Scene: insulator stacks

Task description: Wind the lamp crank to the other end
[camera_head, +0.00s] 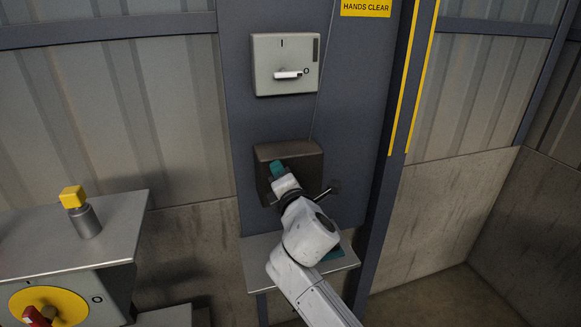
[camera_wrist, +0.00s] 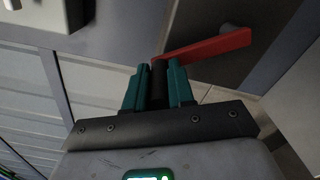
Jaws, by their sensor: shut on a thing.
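The crank shows in the wrist view as a red arm (camera_wrist: 208,46) running from a pivot at the upper right to a dark grip (camera_wrist: 158,80). My gripper (camera_wrist: 158,76) has its teal fingers on both sides of that grip and is shut on it. In the head view my gripper (camera_head: 277,169) is in front of a dark box (camera_head: 290,150) low on the blue-grey panel. My wrist and arm hide most of the crank there. I cannot make out a lamp or end marks for the crank.
Above is a light grey switch box (camera_head: 284,52) with a white handle (camera_head: 288,74), marked I and O. A small shelf (camera_head: 258,262) lies below the dark box. At left, a metal bench (camera_head: 120,220) carries a yellow-topped post (camera_head: 74,197); below is a red-and-yellow switch (camera_head: 45,305).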

